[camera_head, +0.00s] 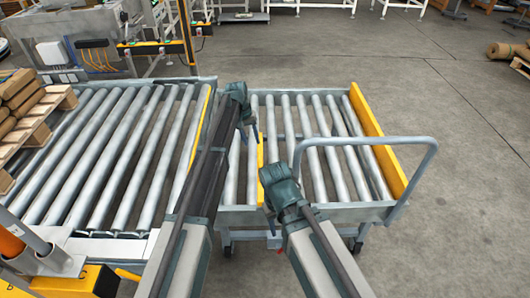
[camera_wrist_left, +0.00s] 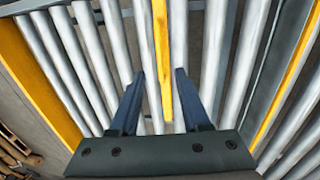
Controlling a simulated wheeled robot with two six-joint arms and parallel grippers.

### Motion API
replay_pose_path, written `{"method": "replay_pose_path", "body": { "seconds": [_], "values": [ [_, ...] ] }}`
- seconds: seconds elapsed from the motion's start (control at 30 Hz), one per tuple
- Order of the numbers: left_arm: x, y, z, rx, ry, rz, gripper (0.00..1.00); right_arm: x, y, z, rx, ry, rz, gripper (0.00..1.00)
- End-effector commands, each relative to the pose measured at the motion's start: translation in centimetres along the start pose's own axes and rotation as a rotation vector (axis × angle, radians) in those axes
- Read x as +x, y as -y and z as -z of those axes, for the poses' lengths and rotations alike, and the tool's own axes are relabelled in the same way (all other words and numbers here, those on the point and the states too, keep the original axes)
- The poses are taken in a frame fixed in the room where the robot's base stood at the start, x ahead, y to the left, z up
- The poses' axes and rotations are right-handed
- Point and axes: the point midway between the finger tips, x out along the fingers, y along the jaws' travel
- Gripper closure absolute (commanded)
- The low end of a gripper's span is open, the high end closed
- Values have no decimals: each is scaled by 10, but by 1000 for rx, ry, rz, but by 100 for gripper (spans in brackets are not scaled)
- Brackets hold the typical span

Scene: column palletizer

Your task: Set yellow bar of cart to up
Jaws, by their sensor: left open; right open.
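The cart (camera_head: 350,212) stands beside the conveyor, with grey rollers and a raised handle at its right. In the left wrist view this yellow bar (camera_wrist_left: 162,60) passes between the fingers. My left gripper (camera_head: 249,126) is open over the bar; its fingers (camera_wrist_left: 160,76) are on either side of it, and contact cannot be told. My right gripper (camera_head: 270,222) is open, pointing down near the cart's near left corner; its fingers are mostly hidden.
A wider yellow board (camera_head: 378,140) stands along the cart's right side. The roller conveyor (camera_head: 90,248) lies left, with a yellow strip (camera_head: 200,126) on its right edge and a loaded pallet (camera_head: 30,135) at far left.

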Motion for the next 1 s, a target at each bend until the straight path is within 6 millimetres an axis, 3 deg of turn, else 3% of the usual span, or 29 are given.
{"method": "replay_pose_path", "body": {
  "seconds": [0.1, 0.47, 1.0],
  "values": [
    [1, 2, 11, -9, -2, -7, 53, 2, 0, 0, 0, 0, 0, 50],
    [9, 2, 10, -9, -2, -8, 53, 9, 1, 0, 0, 0, 0, 50],
    [77, 2, 11, -9, -2, -8, 53, 76, 7, 4, -1, 0, 0, 50]
  ]
}}
